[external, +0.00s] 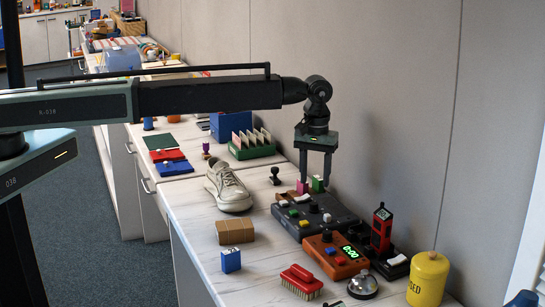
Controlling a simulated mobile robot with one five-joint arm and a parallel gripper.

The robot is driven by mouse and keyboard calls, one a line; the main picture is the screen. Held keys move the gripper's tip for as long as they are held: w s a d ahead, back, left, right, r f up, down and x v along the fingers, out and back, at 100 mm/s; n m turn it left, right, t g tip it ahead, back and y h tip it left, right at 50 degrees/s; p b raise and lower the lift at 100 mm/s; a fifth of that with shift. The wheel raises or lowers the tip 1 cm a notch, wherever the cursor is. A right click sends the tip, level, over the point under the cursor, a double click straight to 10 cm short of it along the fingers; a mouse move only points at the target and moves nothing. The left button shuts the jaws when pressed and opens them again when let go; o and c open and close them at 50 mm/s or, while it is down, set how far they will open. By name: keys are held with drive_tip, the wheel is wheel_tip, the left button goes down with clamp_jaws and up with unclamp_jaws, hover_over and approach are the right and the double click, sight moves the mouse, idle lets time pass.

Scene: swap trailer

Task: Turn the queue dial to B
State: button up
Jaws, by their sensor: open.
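My gripper (314,178) points straight down with its two fingers apart. It is above the back part of a dark grey console (345,219). A magenta piece (302,188) and a green piece with a white top (318,184) show close to the fingertips; I cannot tell whether the fingers touch them. The console carries small coloured buttons and a dark knob (314,207). No letters are readable, so I cannot tell which knob is the queue dial or where it points.
In front stand an orange timer box (335,262) with a lit display, a bell (362,286), a yellow canister (428,279) and a red-black device (381,230). A white shoe (228,187), a cardboard box (235,232) and a red brush (301,281) lie left. The wall is close behind.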

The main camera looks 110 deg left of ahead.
sight(314, 203)
wheel_tip(314, 203, down, 8)
drive_tip(key=b, duration=0.7)
drive_tip(key=shift+r, duration=0.2)
clamp_jaws()
